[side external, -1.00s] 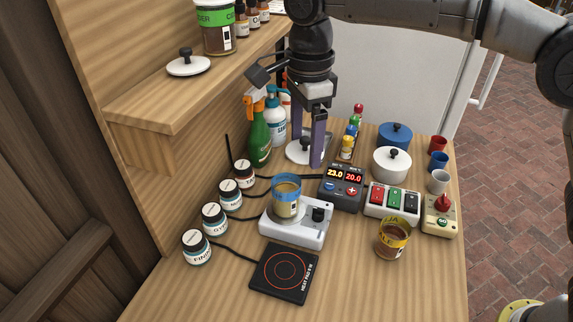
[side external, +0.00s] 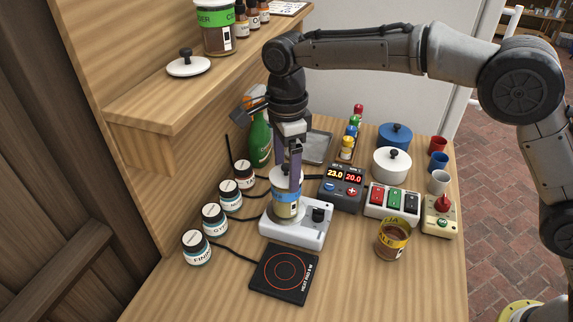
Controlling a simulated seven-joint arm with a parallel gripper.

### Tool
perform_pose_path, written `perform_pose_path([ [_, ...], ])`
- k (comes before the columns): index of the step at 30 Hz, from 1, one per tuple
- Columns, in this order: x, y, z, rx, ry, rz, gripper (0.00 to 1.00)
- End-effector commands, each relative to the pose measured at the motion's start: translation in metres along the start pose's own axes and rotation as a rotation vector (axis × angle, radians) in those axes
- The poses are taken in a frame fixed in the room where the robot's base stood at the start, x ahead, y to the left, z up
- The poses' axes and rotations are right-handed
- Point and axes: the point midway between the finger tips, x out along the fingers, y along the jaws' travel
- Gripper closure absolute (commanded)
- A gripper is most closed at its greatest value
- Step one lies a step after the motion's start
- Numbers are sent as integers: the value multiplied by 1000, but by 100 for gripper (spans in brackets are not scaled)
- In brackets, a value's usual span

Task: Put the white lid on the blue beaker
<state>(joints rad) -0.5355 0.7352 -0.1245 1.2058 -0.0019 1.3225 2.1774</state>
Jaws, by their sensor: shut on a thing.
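The blue beaker (side external: 286,206), a clear cup with a blue band and tan contents, stands upright on a white scale-like device (side external: 293,234).
Another white lid (side external: 188,64) lies on the shelf. A green spray bottle (side external: 260,140) stands behind my gripper. A digital controller (side external: 342,187), a switch box (side external: 391,200) and a yellow-banded beaker (side external: 393,240) are at right. A black heat pad (side external: 284,273) lies in front.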

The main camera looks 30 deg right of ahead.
Motion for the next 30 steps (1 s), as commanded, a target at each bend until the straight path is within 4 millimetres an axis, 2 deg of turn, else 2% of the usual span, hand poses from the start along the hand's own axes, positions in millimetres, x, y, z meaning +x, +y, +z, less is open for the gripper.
perform_pose_path([
  [8, 8, 0, 0, 0, 1, 1, 70],
  [9, 8, 0, 0, 0, 1, 1, 16],
  [12, 8, 0, 0, 0, 1, 1, 0],
  [19, 7, 0, 0, 0, 0, 0, 0],
  [23, 0, 0, 0, 0, -2, -3, 0],
  [26, -14, -1, 1, 0, -3, -4, 0],
  [30, -44, -1, 1, 0, -4, -6, 0],
])
